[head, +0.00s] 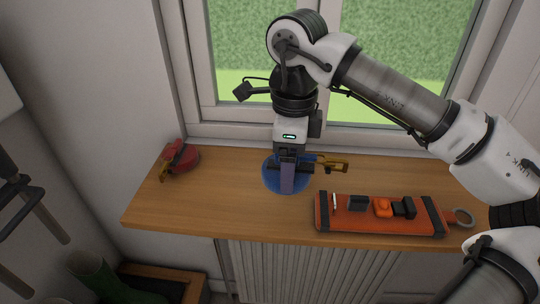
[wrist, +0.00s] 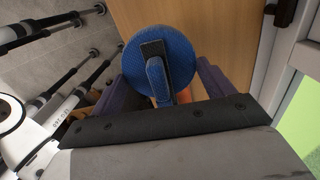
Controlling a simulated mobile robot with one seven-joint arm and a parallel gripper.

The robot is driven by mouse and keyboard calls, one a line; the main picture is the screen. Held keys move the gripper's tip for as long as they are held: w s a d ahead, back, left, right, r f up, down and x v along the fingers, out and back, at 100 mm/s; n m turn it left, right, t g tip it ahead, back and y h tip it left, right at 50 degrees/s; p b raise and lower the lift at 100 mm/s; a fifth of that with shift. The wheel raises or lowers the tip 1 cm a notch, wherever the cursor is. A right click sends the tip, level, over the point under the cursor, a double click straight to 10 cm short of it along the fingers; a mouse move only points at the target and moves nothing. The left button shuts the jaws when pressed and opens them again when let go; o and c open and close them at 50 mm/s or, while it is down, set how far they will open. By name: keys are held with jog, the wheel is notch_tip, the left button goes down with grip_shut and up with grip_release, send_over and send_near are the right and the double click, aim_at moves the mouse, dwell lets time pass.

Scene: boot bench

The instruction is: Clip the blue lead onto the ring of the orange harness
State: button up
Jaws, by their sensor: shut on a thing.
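The blue lead (head: 271,180) is a round blue coil at the middle of the bench, with a brass clip (head: 332,164) sticking out to its right. My gripper (head: 287,180) points down over the coil and is shut on the lead. In the wrist view the coil (wrist: 133,53) shows between the purple fingers, with a blue upright part in front; the exact grip is partly hidden. The orange harness (head: 345,218) lies flat at the front right, with black straps across it. Its grey ring (head: 463,217) sticks out at its right end, apart from the clip.
A red coiled lead (head: 186,159) with a brass clip lies at the bench's left end. Small black and orange items (head: 383,207) sit on the harness. The window stands close behind the bench (head: 225,210). Green boots (head: 95,275) are on the floor at lower left. The bench's front left is clear.

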jog(key=shift+s+d+n, duration=0.25)
jog(key=shift+n, duration=0.05)
jog(key=shift+f, duration=0.15)
jog(key=shift+w+f+b, duration=0.1)
jog(key=shift+f+b, duration=1.2)
jog(key=shift+f, duration=0.75)
jog(key=shift+f+b, duration=1.05)
jog(key=shift+f, duration=0.1)
jog(key=shift+f+b, duration=1.15)
jog(key=shift+b, duration=0.2)
dwell(0.4)
jog(key=o, duration=1)
